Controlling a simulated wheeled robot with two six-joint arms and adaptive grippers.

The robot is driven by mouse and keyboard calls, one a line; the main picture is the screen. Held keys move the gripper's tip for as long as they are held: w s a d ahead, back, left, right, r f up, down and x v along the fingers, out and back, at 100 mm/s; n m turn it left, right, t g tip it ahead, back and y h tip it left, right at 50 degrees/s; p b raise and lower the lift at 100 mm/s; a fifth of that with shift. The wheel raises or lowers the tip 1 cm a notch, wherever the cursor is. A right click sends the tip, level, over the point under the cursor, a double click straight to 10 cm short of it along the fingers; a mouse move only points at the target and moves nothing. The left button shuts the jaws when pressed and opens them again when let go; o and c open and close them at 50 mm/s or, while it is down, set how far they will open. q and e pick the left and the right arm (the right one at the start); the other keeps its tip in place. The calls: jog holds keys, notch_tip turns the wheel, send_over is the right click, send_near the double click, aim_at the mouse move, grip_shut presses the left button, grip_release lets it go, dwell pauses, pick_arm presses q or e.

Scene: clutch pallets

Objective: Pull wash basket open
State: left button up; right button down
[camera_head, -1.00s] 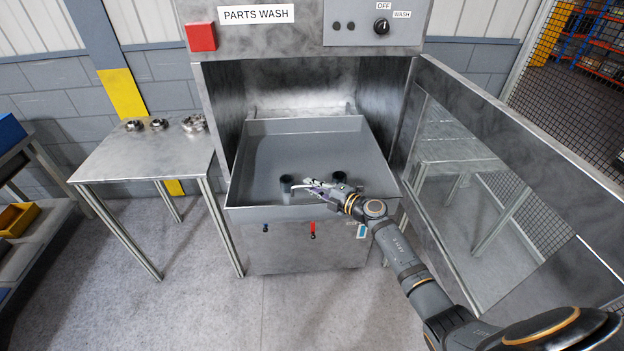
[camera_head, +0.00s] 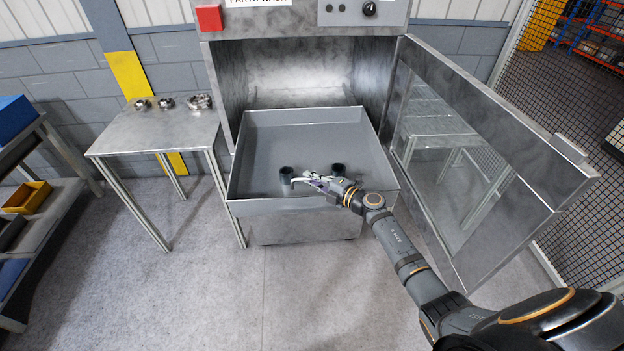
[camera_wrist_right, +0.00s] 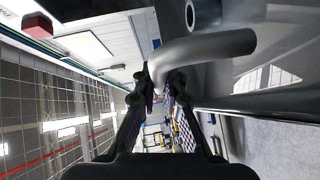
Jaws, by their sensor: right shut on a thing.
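The wash basket (camera_head: 300,209) is a grey metal tray, pulled partly out of the parts washer cabinet (camera_head: 318,72). Its handle is a bar at the front; in the right wrist view the grey bent handle (camera_wrist_right: 205,46) runs between my fingers. My right gripper (camera_head: 312,181) is shut on this handle, and it also shows in the right wrist view (camera_wrist_right: 160,88). My left gripper does not show.
The washer door (camera_head: 530,150) stands open on the right, beside my right arm. A metal table (camera_head: 150,130) with several metal parts stands at left. A shelf unit with a yellow bin (camera_head: 27,197) is at far left. The floor in front is clear.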

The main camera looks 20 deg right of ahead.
jog(key=c, duration=1.4)
grip_release()
jog(key=shift+s+d, duration=0.3)
jog(key=shift+s, duration=0.05)
jog(key=v, duration=1.1)
